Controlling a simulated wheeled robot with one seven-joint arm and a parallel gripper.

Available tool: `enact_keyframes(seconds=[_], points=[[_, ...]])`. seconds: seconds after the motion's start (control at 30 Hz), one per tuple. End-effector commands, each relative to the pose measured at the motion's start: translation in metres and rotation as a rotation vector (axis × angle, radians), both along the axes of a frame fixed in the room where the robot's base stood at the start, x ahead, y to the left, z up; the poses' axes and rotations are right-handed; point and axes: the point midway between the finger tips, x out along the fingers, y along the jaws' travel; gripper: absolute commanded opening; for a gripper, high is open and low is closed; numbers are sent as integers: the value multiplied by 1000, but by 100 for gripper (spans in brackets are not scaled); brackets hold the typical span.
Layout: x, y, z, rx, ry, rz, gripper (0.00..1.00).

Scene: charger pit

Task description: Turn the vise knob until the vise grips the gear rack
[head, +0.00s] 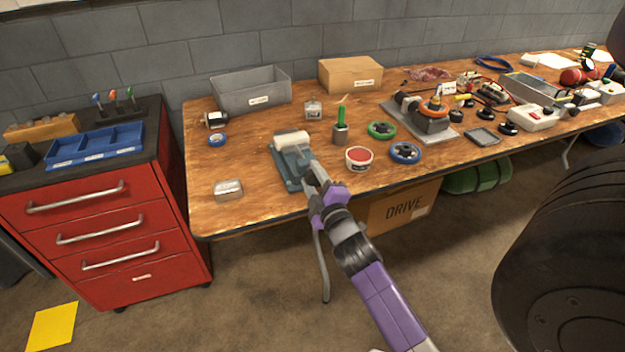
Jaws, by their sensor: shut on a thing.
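The vise (287,172) is a blue-grey block near the front edge of the wooden table, left of the middle. A pale, rounded bar (291,139) lies across its top at the far end; it may be the gear rack, but its teeth are too small to tell. My gripper (312,180) reaches in from the lower right and is shut at the vise's near right end. The vise knob is hidden by my fingers, which appear to be shut on it. The gap between jaws and rack cannot be made out.
A red paste tin (359,157), blue ring (405,152) and green-handled tool (340,128) stand right of the vise. A small metal box (228,190) lies left. A grey bin (250,92) stands behind. A red drawer cabinet (95,220) adjoins the table; a dark tyre (565,250) is right.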

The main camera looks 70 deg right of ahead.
Motion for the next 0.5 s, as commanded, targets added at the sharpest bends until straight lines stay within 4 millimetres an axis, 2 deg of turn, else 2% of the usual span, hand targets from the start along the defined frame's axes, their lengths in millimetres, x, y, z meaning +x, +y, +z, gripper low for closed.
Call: enact_keyframes(seconds=[0.5], points=[[-2,-1,-2,322,-372,-3,0]])
